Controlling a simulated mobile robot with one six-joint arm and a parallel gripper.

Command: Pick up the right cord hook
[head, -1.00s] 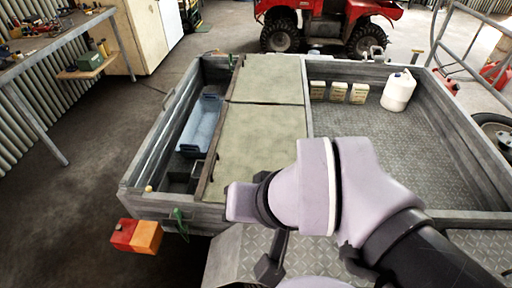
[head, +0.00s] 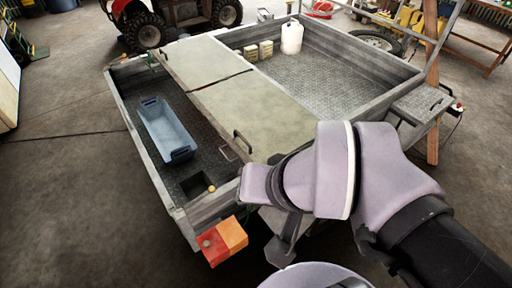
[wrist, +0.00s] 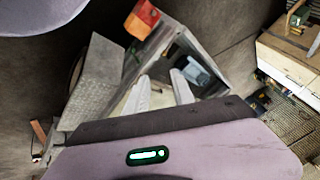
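I cannot make out the right cord hook with certainty in either view. A small green bit (head: 151,62) shows at the far left part of the trailer in the head view, too small to identify. My gripper's two pale fingers (wrist: 162,90) stand apart in the wrist view, with nothing seen between them. They point towards the trailer, which shows tilted beyond them. In the head view my arm hides the gripper and part of the trailer's near end.
The grey trailer (head: 190,210) holds a blue tray (head: 166,131), a greenish lid panel (head: 240,100) and a white jug (head: 292,37). A red-orange tail light (head: 223,241) sticks out at its near corner. A red quad (head: 175,14) stands behind.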

